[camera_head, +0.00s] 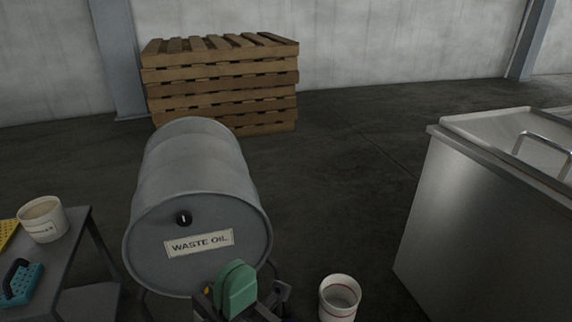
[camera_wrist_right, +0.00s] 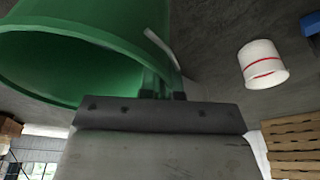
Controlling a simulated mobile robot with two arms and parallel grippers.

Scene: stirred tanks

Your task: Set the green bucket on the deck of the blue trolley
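The green bucket (camera_wrist_right: 60,65) fills the upper left of the right wrist view, its open mouth towards the camera. My right gripper (camera_wrist_right: 162,92) meets the bucket's wall near the rim, and appears shut on it; the fingertips are partly hidden. Dark gripper parts, which I take for my left gripper (camera_head: 240,306), show at the bottom of the head view around a rounded green piece (camera_head: 237,287). I cannot tell what that piece is, nor whether the fingers are open. The blue trolley is not clearly seen; a blue corner (camera_wrist_right: 313,22) shows at the right wrist view's edge.
A grey waste oil drum (camera_head: 200,215) lies on its side. A white red-striped pail (camera_head: 340,298) stands on the floor, right of it. A steel tank (camera_head: 470,215) stands right, a table (camera_head: 75,240) with a tub (camera_head: 43,222) left, pallets (camera_head: 220,85) behind.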

